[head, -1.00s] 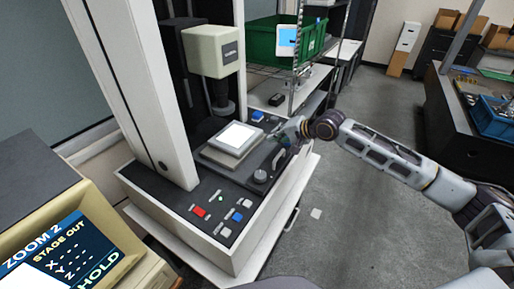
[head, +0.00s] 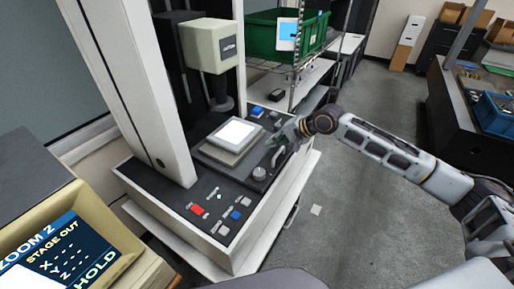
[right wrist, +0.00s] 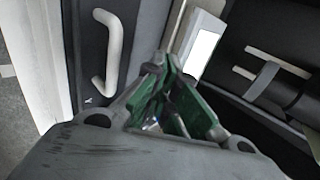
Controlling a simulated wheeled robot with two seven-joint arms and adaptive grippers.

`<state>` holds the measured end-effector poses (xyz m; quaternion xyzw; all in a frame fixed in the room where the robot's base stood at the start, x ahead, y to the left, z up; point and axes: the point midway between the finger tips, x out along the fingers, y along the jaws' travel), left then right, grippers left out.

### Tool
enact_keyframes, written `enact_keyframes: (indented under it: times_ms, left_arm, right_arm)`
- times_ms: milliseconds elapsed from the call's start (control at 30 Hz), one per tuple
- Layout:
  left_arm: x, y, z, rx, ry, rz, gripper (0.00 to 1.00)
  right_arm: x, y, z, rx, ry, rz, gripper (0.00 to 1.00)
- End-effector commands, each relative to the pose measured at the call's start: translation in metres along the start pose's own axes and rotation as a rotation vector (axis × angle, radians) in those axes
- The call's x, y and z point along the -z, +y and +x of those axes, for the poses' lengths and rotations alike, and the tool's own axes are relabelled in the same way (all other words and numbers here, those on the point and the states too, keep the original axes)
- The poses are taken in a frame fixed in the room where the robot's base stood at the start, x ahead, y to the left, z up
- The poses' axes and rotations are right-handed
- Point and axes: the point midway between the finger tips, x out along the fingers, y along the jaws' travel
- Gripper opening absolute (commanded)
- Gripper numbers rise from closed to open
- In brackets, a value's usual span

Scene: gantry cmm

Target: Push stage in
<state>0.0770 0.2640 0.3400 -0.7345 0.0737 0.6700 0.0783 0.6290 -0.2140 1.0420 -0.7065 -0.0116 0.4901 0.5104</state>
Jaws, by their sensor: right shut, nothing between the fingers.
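The stage is a grey block with a bright white square top (head: 235,134), sitting on the dark bed of the gantry machine under its cream head. A pale curved handle (head: 278,156) stands at the right side of the bed; it also shows in the right wrist view (right wrist: 113,50). My right gripper (head: 278,139) is shut and empty, just above and beside the handle, to the right of the stage. Its green-lined fingers (right wrist: 170,95) point towards the lit stage top (right wrist: 203,50) in the right wrist view. Whether it touches anything is unclear. My left gripper is out of view.
The cream measuring head (head: 212,45) hangs over the bed. A knob (head: 259,173) and red and blue buttons (head: 197,209) are at the front. A screen reading "STAGE OUT" (head: 60,250) stands at lower left. A green bin (head: 275,38) sits on a rack behind.

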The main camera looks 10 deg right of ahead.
Motion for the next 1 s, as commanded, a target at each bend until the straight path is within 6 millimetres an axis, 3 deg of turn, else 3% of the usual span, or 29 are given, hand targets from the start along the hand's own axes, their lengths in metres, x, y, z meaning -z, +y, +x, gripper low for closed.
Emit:
enact_keyframes:
  times_ms: [467, 1000]
  left_arm:
    - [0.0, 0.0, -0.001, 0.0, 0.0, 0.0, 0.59]
    - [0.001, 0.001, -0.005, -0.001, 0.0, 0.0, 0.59]
  right_arm:
    - [0.0, -0.001, 0.011, 0.001, -0.001, 0.0, 0.0]
    - [0.0, -0.001, 0.066, 0.002, -0.001, 0.0, 0.0]
